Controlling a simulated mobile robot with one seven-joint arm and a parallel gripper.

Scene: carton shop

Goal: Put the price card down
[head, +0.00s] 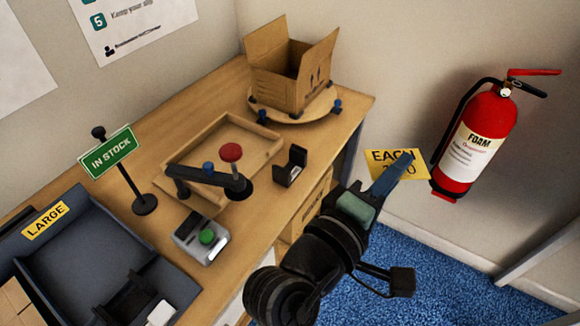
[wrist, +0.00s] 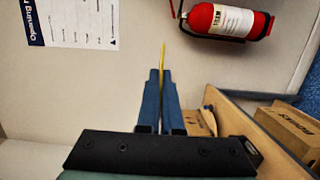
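The price card (head: 384,156) is yellow with dark print reading "EACH" and a partly covered number. It is held up in the air right of the bench, in front of the wall. My gripper (head: 404,163) is shut on it, and a blue finger hides part of its print. In the wrist view the card (wrist: 163,55) shows edge-on as a thin yellow strip between the two blue fingertips of my gripper (wrist: 162,74). The card touches nothing else that I can see.
The wooden bench (head: 233,108) carries an open carton (head: 275,82) on a turntable, a shallow wooden tray (head: 270,146), a small black holder (head: 291,166), a green "IN STOCK" sign (head: 110,153) and a green-button box (head: 207,238). A fire extinguisher (head: 475,140) hangs right of the card.

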